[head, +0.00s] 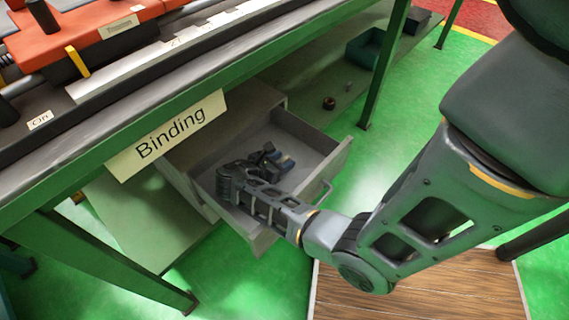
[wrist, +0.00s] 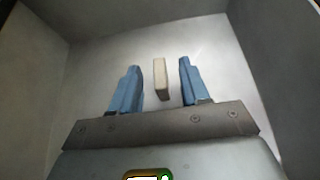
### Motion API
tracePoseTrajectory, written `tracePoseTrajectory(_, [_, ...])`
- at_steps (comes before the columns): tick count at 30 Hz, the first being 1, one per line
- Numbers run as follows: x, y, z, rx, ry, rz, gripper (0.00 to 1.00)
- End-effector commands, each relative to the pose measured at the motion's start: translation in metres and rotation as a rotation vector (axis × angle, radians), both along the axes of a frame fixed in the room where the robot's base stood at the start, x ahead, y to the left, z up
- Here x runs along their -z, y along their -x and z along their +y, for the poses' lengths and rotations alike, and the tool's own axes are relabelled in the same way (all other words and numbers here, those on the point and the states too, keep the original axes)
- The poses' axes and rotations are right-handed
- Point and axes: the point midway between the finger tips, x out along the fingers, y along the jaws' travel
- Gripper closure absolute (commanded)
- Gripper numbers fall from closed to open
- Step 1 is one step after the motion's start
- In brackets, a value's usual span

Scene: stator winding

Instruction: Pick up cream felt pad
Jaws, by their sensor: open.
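The cream felt pad (wrist: 160,79) is a small pale block on the drawer floor, seen in the wrist view. It lies between and slightly beyond the two blue fingers of my gripper (wrist: 156,88), with a gap on each side. My gripper is open and nothing is held. In the head view my gripper (head: 277,160) reaches down inside the open grey drawer (head: 322,163). The pad cannot be made out in the head view.
The drawer walls (wrist: 50,90) surround my gripper. The drawer hangs under a green bench with a "Binding" sign (head: 168,134). A drawer handle (head: 322,192) sits on the front. A dark green bin (head: 366,48) stands on the lower shelf, and a wooden platform (head: 420,292) lies in front.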

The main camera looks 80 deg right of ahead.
Motion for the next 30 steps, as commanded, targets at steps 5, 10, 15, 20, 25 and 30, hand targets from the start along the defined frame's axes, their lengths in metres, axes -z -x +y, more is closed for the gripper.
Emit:
tracePoseTrajectory(5, [0.000,0.000,0.000,0.000,0.000,0.000,0.64])
tracePoseTrajectory(10, [0.000,0.000,0.000,0.000,0.000,0.000,0.80])
tracePoseTrajectory(15, [0.000,0.000,0.000,0.001,0.000,0.000,0.96])
tracePoseTrajectory(20, [0.000,0.000,0.000,0.001,0.000,0.000,1.00])
tracePoseTrajectory(25, [0.000,0.000,0.000,0.001,0.000,0.000,1.00])
tracePoseTrajectory(30, [-0.013,0.000,0.000,0.000,0.000,-0.001,1.00])
